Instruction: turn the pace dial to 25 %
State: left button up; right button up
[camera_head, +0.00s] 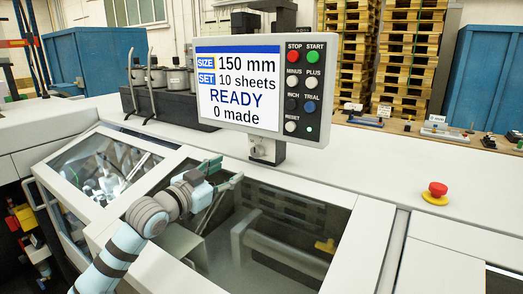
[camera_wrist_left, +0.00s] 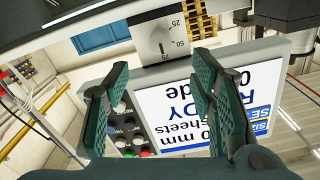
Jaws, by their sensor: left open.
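The pace dial (camera_head: 262,149) sits on a small grey box below the display. In the left wrist view, which shows the display upside down, the dial plate (camera_wrist_left: 155,37) is at the top centre, with 25 and 50 readable beside a short black mark. In the wrist view, the fingers of the left gripper (camera_wrist_left: 161,68) are spread on either side of the dial. My right gripper is not in view.
The display (camera_head: 238,88) reads 150 mm, 10 sheets, READY, 0 made. A button panel (camera_head: 303,90) adjoins its right side. Transparent machine covers (camera_head: 285,235) lie below my left arm. A red emergency button (camera_head: 437,190) stands on the white top at right, with clear surface around it.

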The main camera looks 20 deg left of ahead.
aim_at(255, 153)
pick_arm(q)
jog(key=shift+w+r, duration=0.3)
jog(key=shift+w, duration=0.05)
jog(key=w, duration=0.3)
jog(key=shift+d+r+p, duration=0.25)
jog(key=shift+d+p, duration=0.1)
jog(key=shift+d, duration=0.05)
jog(key=w, duration=0.5)
jog(key=w+d, duration=0.1)
jog(key=w, duration=0.2)
jog(key=shift+w+f, duration=0.15)
jog(key=shift+f, duration=0.25)
jog(key=shift+w+r, duration=0.1)
jog(key=shift+w, duration=0.25)
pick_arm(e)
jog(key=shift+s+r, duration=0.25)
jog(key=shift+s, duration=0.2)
pick_arm(q)
jog(key=shift+s, duration=0.1)
jog(key=shift+c, duration=0.5)
jog(key=c, duration=1.1)
jog(key=shift+o, duration=0.3)
